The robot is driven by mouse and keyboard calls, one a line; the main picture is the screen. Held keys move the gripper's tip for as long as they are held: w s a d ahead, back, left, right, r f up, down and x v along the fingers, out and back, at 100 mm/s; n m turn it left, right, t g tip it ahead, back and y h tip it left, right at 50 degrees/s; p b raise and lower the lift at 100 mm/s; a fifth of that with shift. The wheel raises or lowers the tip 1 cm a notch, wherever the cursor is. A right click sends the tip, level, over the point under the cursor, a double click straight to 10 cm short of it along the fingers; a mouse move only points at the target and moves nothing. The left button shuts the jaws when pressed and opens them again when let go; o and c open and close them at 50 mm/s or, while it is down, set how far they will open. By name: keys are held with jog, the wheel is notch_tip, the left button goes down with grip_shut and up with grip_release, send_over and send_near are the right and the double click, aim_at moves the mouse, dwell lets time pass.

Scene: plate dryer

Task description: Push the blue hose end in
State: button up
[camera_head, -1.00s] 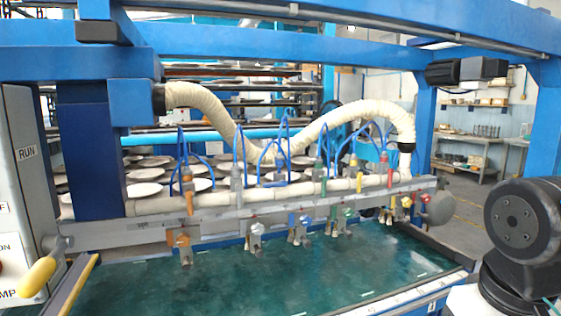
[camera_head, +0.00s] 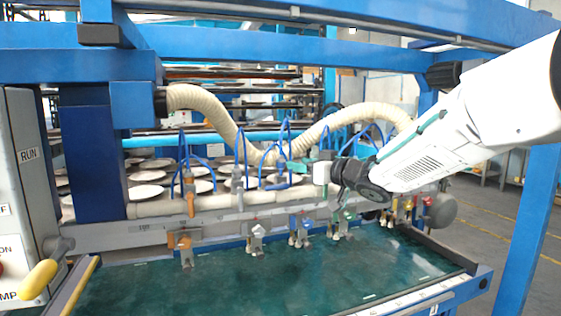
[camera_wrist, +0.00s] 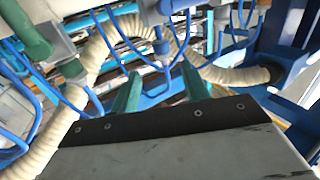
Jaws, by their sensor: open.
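Several thin blue hoses (camera_head: 283,140) loop above the cream pipe and bar, running to upright fittings. I cannot tell which hose has a loose end. My gripper (camera_head: 295,166) is at the middle of the bar, close to the hoses, with my wrist covering the fittings to its right. In the wrist view, the two green fingers of my gripper (camera_wrist: 160,86) are apart. A blue hose loop (camera_wrist: 154,100) shows between and beyond them; I cannot tell whether it touches them.
A ribbed cream hose (camera_head: 205,105) arches close behind my gripper. The metal bar (camera_head: 150,235) carries coloured valves, such as an orange one (camera_head: 183,241), above a green bed (camera_head: 200,285). A blue overhead beam (camera_head: 300,45) spans above.

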aim_at(284, 161)
jog(key=shift+w+a, duration=0.2)
jog(key=shift+a, duration=0.15)
jog(key=x, duration=0.7)
jog(key=shift+a, duration=0.15)
